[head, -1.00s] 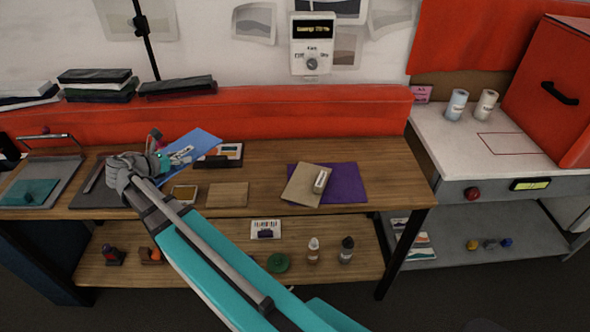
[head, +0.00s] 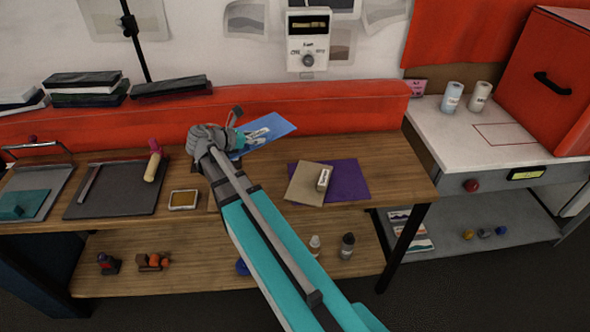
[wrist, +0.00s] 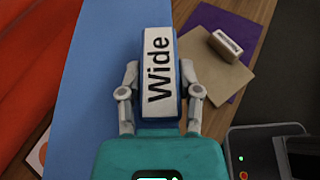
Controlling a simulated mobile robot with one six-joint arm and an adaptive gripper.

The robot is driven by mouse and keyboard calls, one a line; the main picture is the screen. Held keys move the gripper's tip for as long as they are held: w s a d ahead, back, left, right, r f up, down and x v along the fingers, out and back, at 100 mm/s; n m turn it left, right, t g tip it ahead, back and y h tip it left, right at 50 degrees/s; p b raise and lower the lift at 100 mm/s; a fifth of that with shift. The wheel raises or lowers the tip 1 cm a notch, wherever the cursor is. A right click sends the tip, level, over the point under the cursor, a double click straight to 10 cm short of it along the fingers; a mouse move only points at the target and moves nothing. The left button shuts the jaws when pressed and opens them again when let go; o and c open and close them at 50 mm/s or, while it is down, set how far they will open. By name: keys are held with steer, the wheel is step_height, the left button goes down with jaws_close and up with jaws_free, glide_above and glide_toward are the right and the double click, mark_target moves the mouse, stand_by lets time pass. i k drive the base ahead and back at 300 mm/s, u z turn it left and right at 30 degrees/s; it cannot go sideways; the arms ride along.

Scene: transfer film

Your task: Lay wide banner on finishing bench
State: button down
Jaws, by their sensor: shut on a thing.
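The wide banner is a flat blue sheet (head: 272,128) in the head view, jutting out to the right of my gripper (head: 243,141). In the wrist view the blue sheet (wrist: 98,60) runs down the left of my gripper (wrist: 159,85). A block with a white face lettered "Wide" (wrist: 158,62) sits between the fingers, which are shut on it. The banner is held over the back of the wooden bench (head: 400,175). No label in view tells which bench is the finishing bench; a white-topped bench (head: 500,155) stands at the right.
A purple sheet (head: 350,180) with a tan card (head: 303,185) and a small labelled block (head: 323,179) lies on the wooden bench. A dark tray (head: 110,195) and a roller (head: 153,165) are at the left. Two jars (head: 466,97) and a red box (head: 548,80) stand on the white top.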

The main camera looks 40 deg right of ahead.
mark_target(363, 145)
steer(key=z, duration=1.3)
steer(key=k, duration=0.6)
steer(key=u, duration=0.05)
steer(key=i, duration=0.6)
steer(key=u, duration=0.05)
